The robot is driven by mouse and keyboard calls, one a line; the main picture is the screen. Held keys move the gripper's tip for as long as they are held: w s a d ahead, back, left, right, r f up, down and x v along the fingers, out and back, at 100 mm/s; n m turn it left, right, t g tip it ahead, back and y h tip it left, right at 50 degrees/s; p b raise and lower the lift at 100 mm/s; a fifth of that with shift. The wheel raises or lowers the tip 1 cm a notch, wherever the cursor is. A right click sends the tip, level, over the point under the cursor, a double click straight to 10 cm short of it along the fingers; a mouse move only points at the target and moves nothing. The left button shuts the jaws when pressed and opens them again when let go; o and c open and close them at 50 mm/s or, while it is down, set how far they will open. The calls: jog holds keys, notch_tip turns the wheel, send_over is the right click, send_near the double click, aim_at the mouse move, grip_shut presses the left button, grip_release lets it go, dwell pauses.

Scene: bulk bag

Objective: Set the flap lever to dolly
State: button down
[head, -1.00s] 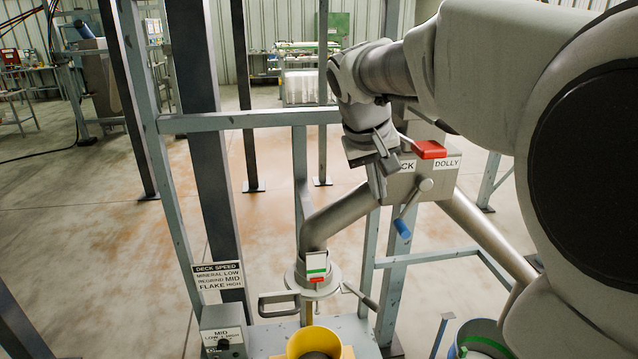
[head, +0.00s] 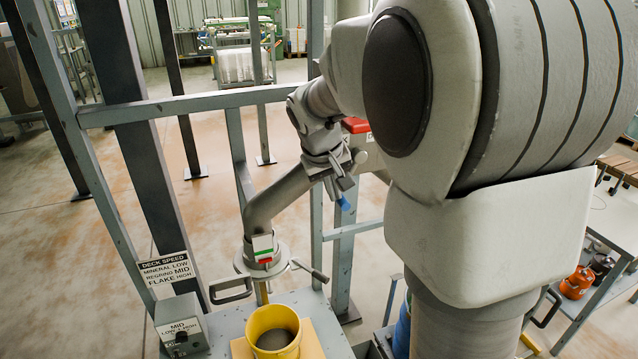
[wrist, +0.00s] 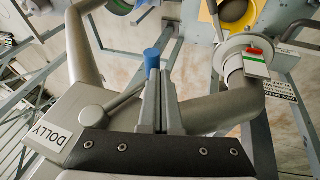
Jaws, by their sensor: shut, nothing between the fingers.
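The flap lever is a grey rod with a blue grip (wrist: 152,58), turning on a round pivot (wrist: 90,115) on a grey box. In the wrist view the rod points away from the DOLLY plate (wrist: 52,135). My gripper (wrist: 160,92) is shut and empty, its fingertips close beside the grip end of the lever; I cannot tell whether they touch. In the head view the blue grip (head: 344,203) shows just below my gripper (head: 343,183). My arm hides most of the box and the plates there.
A red handle (head: 355,125) sits atop the box. A slanting grey pipe (head: 275,200) runs down to a spout above a yellow container (head: 273,322). Grey frame posts and rails stand around. A deck speed box (head: 181,325) stands at lower left.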

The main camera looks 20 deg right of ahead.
aim_at(341, 201)
jog(key=shift+f+b, duration=0.1)
jog(key=shift+b, duration=0.2)
jog(key=shift+d+f+h+b, duration=0.1)
jog(key=shift+f+h+b, duration=0.05)
jog(key=shift+h+b, duration=0.3)
jog(key=shift+d+f+h+b, duration=0.15)
jog(key=shift+f+h+b, duration=0.1)
jog(key=shift+b, duration=0.4)
jog(key=f+h+b, duration=0.1)
jog(key=b, duration=0.1)
jog(key=d+b, duration=0.1)
jog(key=b, duration=0.2)
jog(key=shift+f+n+h, duration=0.3)
jog(key=shift+f+h, duration=0.1)
jog(key=d+h+b, duration=0.1)
jog(key=b, duration=0.2)
jog(key=d+f+h+b, duration=0.1)
jog(key=h+b, duration=0.1)
jog(key=b, duration=0.2)
jog(key=shift+f, duration=0.15)
jog(key=shift+d+n+t+h+b, duration=0.55)
jog(key=shift+d+h+b, duration=1.4)
jog(key=shift+b, duration=2.5)
